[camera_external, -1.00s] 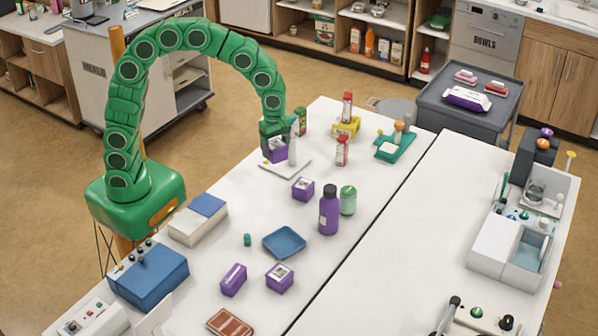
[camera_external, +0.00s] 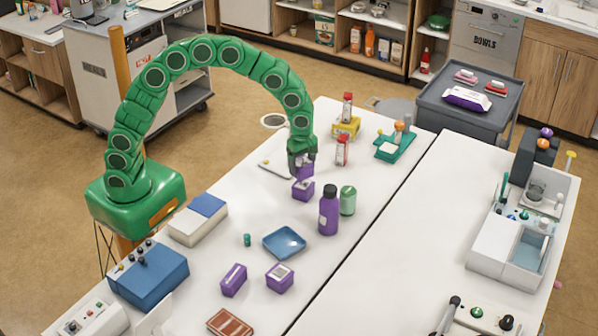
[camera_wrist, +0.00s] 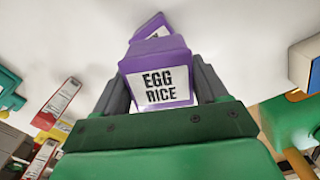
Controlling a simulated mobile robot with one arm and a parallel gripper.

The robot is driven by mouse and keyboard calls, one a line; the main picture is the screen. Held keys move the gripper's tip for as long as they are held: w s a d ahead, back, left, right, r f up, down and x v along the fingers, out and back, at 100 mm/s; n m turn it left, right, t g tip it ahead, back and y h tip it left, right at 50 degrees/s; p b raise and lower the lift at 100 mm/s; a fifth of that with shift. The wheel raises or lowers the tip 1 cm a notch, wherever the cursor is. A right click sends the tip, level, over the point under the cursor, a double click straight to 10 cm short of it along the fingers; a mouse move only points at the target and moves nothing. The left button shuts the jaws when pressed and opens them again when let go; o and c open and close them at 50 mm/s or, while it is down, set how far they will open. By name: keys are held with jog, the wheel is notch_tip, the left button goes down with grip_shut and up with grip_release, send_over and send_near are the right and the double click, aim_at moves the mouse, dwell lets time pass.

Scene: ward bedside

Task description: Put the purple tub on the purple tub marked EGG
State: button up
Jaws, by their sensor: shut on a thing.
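My gripper (camera_external: 302,158) is shut on a purple tub (camera_external: 305,172). In the wrist view this held tub (camera_wrist: 155,58) sits between the two fingers, and its white label reads EGG RICE. Another purple tub (camera_external: 302,191) with a pale label stands on the table just below and in front of the held one. It shows in the wrist view (camera_wrist: 150,25) past the held tub, partly hidden, its label unreadable. I cannot tell whether the two tubs touch. Two more purple tubs, one (camera_external: 233,281) and another (camera_external: 280,278), stand nearer the front; their labels are too small to read.
A purple bottle (camera_external: 328,211) and a green can (camera_external: 348,200) stand right of the lower tub. A blue dish (camera_external: 284,243) lies in front. A red-and-white carton (camera_external: 342,151) stands behind right. A white board (camera_external: 272,168) lies at left.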

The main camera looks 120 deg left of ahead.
aim_at(304, 172)
jog(key=shift+w+a+f, duration=0.15)
jog(key=shift+w+f, duration=0.1)
jog(key=shift+f, duration=1.55)
jog(key=shift+f, duration=0.15)
jog(key=o, duration=1.2)
jog(key=shift+c, duration=0.2)
notch_tip(304, 172, up, 12)
jog(key=shift+r, duration=0.15)
